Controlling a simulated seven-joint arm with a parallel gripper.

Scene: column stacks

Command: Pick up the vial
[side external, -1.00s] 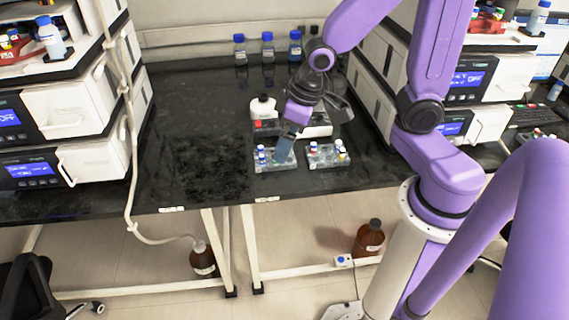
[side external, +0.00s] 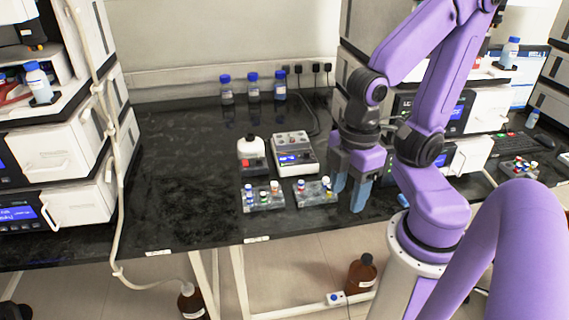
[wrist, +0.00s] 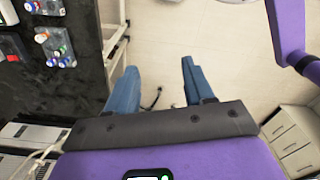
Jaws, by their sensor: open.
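Several small capped vials stand in two clear racks on the black bench, a left rack (side external: 265,207) and a right rack (side external: 316,199). Which one is the task's vial, I cannot tell. In the wrist view my gripper (wrist: 158,68) is open and empty, over floor beyond the bench edge. A rack (wrist: 57,46) lies at upper left there.
Blue-capped bottles (side external: 253,88) stand at the back wall. The left of the bench (side external: 185,165) is clear.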

